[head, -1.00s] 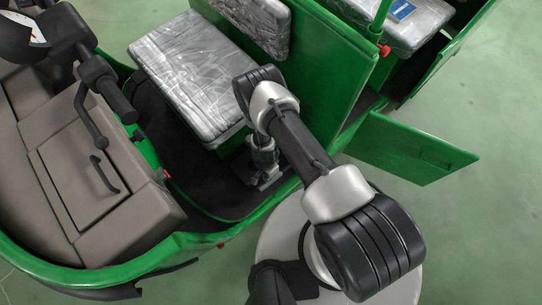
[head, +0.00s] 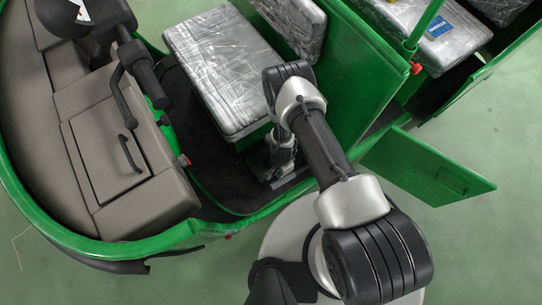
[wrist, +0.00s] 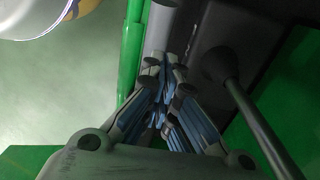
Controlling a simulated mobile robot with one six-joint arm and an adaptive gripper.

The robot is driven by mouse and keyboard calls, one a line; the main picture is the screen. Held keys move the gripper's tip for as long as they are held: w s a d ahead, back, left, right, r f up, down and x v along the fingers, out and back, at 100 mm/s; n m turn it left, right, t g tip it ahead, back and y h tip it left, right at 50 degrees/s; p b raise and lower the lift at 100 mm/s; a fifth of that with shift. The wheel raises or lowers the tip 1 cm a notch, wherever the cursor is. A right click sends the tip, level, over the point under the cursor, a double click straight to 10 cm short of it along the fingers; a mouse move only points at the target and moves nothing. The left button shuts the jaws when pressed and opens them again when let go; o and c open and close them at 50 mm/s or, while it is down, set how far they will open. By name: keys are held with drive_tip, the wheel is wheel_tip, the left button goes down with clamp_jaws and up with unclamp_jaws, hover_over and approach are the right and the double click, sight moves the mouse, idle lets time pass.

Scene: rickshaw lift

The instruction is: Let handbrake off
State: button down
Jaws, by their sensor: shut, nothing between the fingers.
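A black lever with a rounded knob, likely the handbrake (wrist: 250,108), stands in the wrist view just right of my gripper's fingers. Its rod runs down to the lower right. I cannot make it out in the head view. My gripper (wrist: 165,72) is shut and empty, with a visible gap between its fingers and the lever. In the head view my gripper (head: 280,168) points down beside the front seat, over the dark floor of the green rickshaw (head: 375,75). My arm hides part of that area.
The plastic-wrapped front seat (head: 222,65) lies left of my arm. The handlebar (head: 140,75) and beige front panel (head: 105,150) are further left. A green side door (head: 428,168) stands open at the right. Green floor is clear around the rickshaw.

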drive_tip(key=s+a+r+p, duration=0.2)
drive_tip(key=a+r+p, duration=0.3)
drive_tip(key=r, duration=0.3)
drive_tip(key=shift+s+r+p, duration=0.3)
drive_tip(key=shift+s+p, duration=0.05)
drive_tip(key=shift+p, duration=0.05)
drive_tip(key=shift+s+a, duration=0.1)
